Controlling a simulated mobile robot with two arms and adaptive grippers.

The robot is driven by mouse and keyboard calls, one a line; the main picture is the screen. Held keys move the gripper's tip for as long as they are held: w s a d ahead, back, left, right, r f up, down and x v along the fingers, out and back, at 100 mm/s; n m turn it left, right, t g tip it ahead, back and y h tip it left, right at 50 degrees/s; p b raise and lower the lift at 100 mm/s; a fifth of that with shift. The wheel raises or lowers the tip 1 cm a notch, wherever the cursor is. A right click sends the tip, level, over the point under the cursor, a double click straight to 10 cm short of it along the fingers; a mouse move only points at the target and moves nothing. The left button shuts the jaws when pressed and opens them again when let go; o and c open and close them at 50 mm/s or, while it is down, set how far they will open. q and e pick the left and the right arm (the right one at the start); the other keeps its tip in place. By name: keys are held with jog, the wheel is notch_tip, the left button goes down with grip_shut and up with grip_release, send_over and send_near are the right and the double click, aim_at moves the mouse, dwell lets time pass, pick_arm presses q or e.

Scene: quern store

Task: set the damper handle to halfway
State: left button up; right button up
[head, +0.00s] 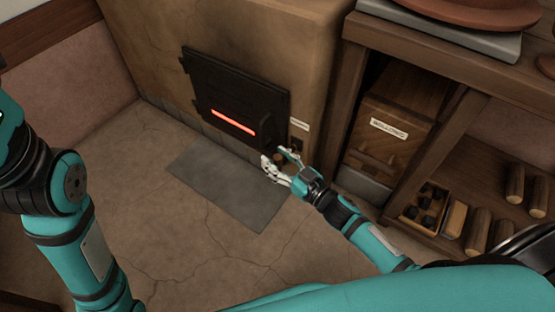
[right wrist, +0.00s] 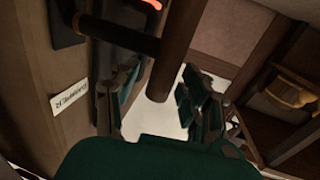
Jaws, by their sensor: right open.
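The damper handle is a brown round grip (right wrist: 178,50) on a dark arm (right wrist: 120,37) that comes out from the stove's side wall. In the right wrist view a white label (right wrist: 70,100) that appears to read "damper" is beside it. My right gripper (right wrist: 162,98) is open, with the lower end of the grip between its fingers; I cannot tell whether they touch it. In the head view the right gripper (head: 278,167) is at the stove's lower right corner, below the small label (head: 299,124), and partly hides the handle. My left arm shows at the left, its gripper out of frame.
The stove (head: 230,40) has a black door (head: 233,90) with a glowing slot. A grey floor plate (head: 230,185) lies before it. A wooden shelf (head: 440,60) stands close on the right, with a labelled box (head: 395,115) and a tray of dark pieces (head: 425,207). The floor at middle left is clear.

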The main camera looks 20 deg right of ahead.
grip_shut()
